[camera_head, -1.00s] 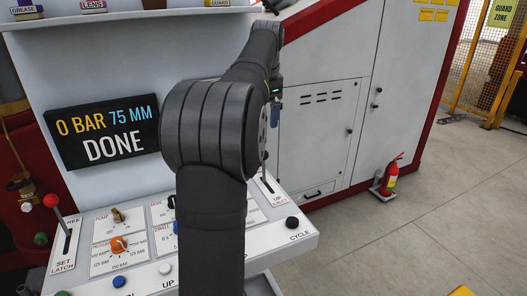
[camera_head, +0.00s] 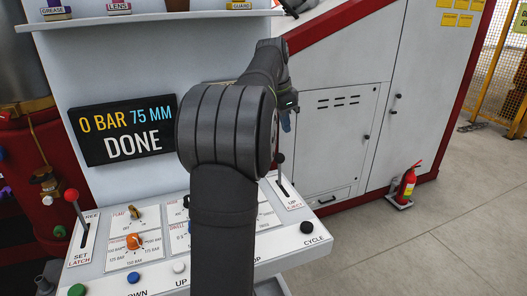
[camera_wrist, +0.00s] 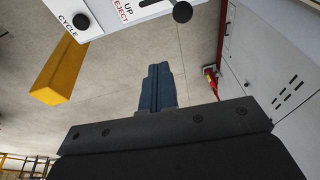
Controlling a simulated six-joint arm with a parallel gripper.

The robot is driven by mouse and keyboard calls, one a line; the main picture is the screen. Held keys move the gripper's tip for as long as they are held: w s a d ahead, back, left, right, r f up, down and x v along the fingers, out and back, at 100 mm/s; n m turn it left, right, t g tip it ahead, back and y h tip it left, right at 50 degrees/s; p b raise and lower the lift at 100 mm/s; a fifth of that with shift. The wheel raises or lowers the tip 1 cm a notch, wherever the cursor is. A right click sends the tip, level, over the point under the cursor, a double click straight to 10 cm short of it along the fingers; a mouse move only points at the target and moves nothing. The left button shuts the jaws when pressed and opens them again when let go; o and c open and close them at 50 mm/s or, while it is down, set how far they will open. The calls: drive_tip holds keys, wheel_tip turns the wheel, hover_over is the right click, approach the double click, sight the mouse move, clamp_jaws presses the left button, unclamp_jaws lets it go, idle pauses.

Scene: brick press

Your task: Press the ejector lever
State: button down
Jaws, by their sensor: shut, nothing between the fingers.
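The ejector lever is a black-knobbed lever (camera_head: 281,158) in a slot marked UP and EJECT at the right end of the white control panel (camera_head: 220,272). It stands upright near the top of its slot. Its round black knob also shows at the top edge of the wrist view (camera_wrist: 182,12). My gripper (camera_head: 286,124) is just above and slightly right of the knob in the head view, apart from it. In the wrist view my bluish fingers (camera_wrist: 158,70) are closed together and empty, with the knob beyond their tips.
A black CYCLE button (camera_head: 307,227) sits near the lever. A red-knobbed SET LATCH lever (camera_head: 71,195) is at the panel's left. The screen (camera_head: 123,129) reads 0 BAR 75 MM DONE. Floor at right is clear.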

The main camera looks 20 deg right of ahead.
sight(280, 169)
wheel_tip(280, 169, down, 8)
drive_tip(key=s+r+n+g+h, duration=0.1)
drive_tip(key=s+n+g+h, duration=0.1)
drive_tip(key=g+h, duration=0.25)
drive_tip(key=w+a+f+n+t+h, duration=0.7)
drive_tip(key=w+a+f+n+h, duration=0.1)
drive_tip(key=n, duration=0.8)
drive_tip(key=w+a+h, duration=0.1)
drive_tip(key=a+h, duration=0.1)
drive_tip(key=h, duration=0.1)
drive_tip(key=shift+a+f+n, duration=0.3)
drive_tip(key=shift+a, duration=0.05)
drive_tip(key=w+d, duration=0.1)
drive_tip(key=d, duration=0.9)
drive_tip(key=shift+w+r, duration=0.15)
drive_tip(key=shift+w, duration=0.2)
drive_tip(key=shift+s, duration=0.15)
